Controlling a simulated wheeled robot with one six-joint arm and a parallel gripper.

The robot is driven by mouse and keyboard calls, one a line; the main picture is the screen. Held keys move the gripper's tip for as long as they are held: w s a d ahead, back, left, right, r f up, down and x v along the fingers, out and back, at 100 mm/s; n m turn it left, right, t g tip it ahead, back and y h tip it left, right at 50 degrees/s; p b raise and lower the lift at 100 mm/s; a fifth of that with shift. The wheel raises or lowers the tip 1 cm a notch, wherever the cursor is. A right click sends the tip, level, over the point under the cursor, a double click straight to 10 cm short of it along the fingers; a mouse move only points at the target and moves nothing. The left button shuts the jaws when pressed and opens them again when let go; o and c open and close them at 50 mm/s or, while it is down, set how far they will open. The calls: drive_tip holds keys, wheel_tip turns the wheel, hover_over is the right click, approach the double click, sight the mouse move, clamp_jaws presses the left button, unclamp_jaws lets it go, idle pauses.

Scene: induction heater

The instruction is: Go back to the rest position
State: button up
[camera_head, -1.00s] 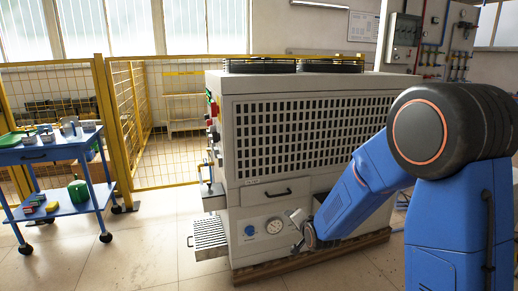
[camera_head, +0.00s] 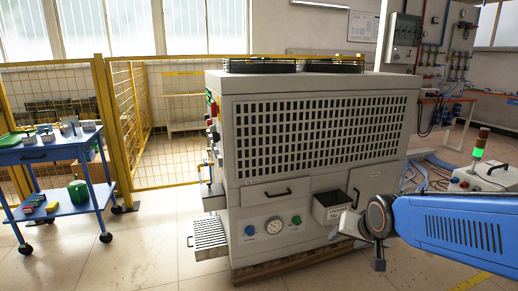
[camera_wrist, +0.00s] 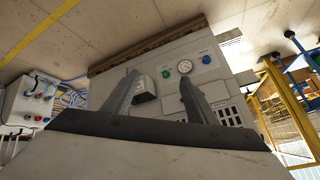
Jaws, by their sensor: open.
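The induction heater (camera_head: 315,130) is a large grey cabinet with a dark grille, standing in the middle of the head view. Its lower front has a drawer (camera_head: 275,192), a round gauge (camera_head: 274,226), and a blue and a green button. My gripper (camera_wrist: 157,88) is open and empty in the wrist view, its two grey fingers spread toward the heater front. In the head view my blue arm reaches in from the right, with the gripper end in front of the heater's lower right. The wrist view shows the gauge (camera_wrist: 185,67) between and beyond the fingers.
A small grey box (camera_head: 331,207) sits on the heater front near my gripper. A blue cart (camera_head: 55,152) stands at the left by a yellow mesh fence (camera_head: 165,125). A control box with a green-lit lamp (camera_head: 478,153) is at the right. The floor in front is clear.

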drive_tip(key=s+d+n+g, duration=0.1)
drive_tip(key=s+d, duration=0.1)
drive_tip(key=s, duration=0.8)
drive_tip(key=s+d+r+n+g, duration=0.1)
drive_tip(key=s+d+n, duration=0.1)
drive_tip(key=s, duration=0.8)
drive_tip(key=shift+s+r+g+h, duration=0.25)
drive_tip(key=shift+s+g+h, duration=0.15)
idle(2.1)
